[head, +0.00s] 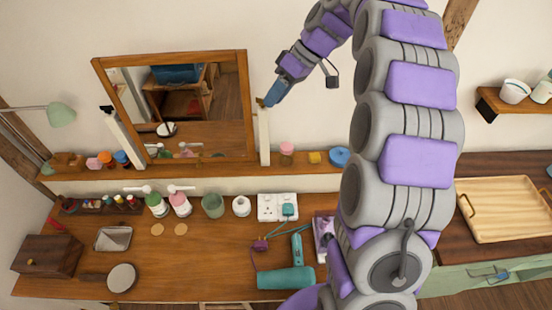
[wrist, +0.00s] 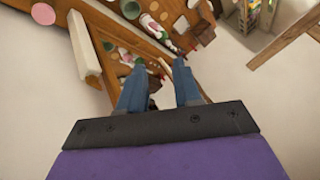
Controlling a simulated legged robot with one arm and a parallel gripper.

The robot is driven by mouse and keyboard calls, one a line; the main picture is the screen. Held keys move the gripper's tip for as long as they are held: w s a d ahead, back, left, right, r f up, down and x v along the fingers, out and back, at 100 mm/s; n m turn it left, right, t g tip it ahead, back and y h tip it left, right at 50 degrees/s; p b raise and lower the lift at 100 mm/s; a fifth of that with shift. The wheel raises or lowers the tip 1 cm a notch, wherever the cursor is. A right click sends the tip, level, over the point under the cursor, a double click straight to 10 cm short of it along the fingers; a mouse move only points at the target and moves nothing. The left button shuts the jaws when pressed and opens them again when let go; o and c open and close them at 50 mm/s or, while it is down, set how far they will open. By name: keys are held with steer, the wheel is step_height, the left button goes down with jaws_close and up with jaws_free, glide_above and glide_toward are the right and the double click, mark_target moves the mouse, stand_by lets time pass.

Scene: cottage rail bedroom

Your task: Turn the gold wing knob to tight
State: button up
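My gripper (head: 271,97) hangs from the upper right, with its blue fingertips at the top of the right mirror post (head: 264,135). A small orange-gold bit (head: 260,101) shows just left of the fingertips; I cannot tell if it is the wing knob. No wing shape is clear in either view. The tilting mirror's wooden frame (head: 243,105) stands between two pale posts. In the wrist view my gripper (wrist: 157,70) has its two blue fingers apart. A small dark shape (wrist: 152,104) lies low between them, too unclear to name.
The shelf (head: 215,162) under the mirror holds small jars and a blue lid (head: 340,157). The dresser top (head: 200,265) below holds bottles, a power strip (head: 277,207), a teal hair dryer (head: 286,279) and a hand mirror (head: 122,278). Bare wall lies right of the mirror.

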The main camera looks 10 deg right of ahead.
steer(key=s+a+f+m+h+b, duration=0.1)
steer(key=s+a+f+m+b, duration=0.1)
steer(key=s, duration=0.5)
steer(key=s+a+f+m+g+h+b, duration=0.1)
steer(key=s+a+f+m, duration=0.1)
steer(key=s, duration=0.5)
steer(key=shift+s+f+h+b, duration=0.3)
steer(key=shift+s+f+b, duration=0.1)
steer(key=shift+f, duration=0.3)
